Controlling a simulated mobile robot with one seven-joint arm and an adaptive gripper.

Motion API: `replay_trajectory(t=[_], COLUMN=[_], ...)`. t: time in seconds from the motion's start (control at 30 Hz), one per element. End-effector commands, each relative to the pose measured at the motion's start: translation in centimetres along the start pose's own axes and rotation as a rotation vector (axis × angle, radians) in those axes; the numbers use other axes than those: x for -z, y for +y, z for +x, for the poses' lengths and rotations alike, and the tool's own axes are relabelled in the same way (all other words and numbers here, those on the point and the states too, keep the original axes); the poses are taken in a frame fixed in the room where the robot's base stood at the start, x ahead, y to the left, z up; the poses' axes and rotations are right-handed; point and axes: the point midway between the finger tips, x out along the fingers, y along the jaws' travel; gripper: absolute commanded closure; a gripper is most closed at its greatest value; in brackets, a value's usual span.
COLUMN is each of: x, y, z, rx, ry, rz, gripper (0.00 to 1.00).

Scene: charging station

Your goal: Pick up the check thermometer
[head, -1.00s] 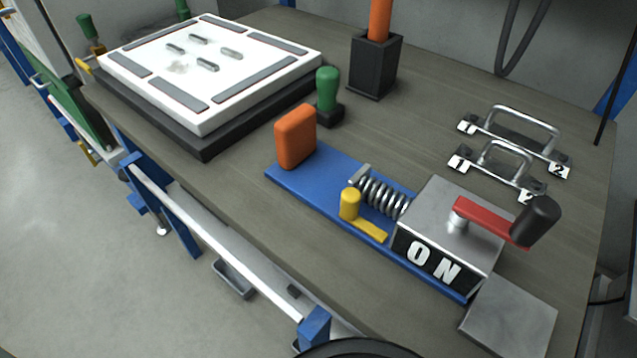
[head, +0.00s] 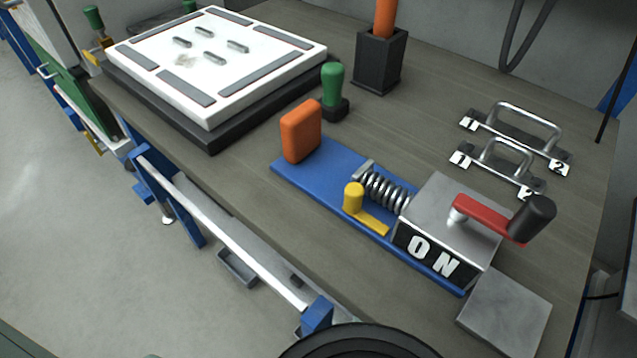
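No thing is clearly marked as the check thermometer. An orange rod-like handle (head: 385,17) stands upright in a black square holder (head: 380,62) at the back of the bench; it may be the thermometer, but its top is cut off by the picture edge and its lower part is hidden in the holder. My gripper is not in view.
The grey bench (head: 225,185) carries a white plate (head: 225,65) on a black base, a green knob (head: 333,82), and a blue fixture (head: 322,172) with an orange block, spring and red lever (head: 485,217). Metal handles (head: 527,115) stand at right. Bare bench surrounds the holder's front.

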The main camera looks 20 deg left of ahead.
Motion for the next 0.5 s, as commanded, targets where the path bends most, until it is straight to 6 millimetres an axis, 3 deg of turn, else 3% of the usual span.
replay_trajectory(t=[0.1,0.5], x=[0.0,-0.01], y=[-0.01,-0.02], z=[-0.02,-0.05], rx=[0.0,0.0], ry=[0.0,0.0], rz=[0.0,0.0], gripper=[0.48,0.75])
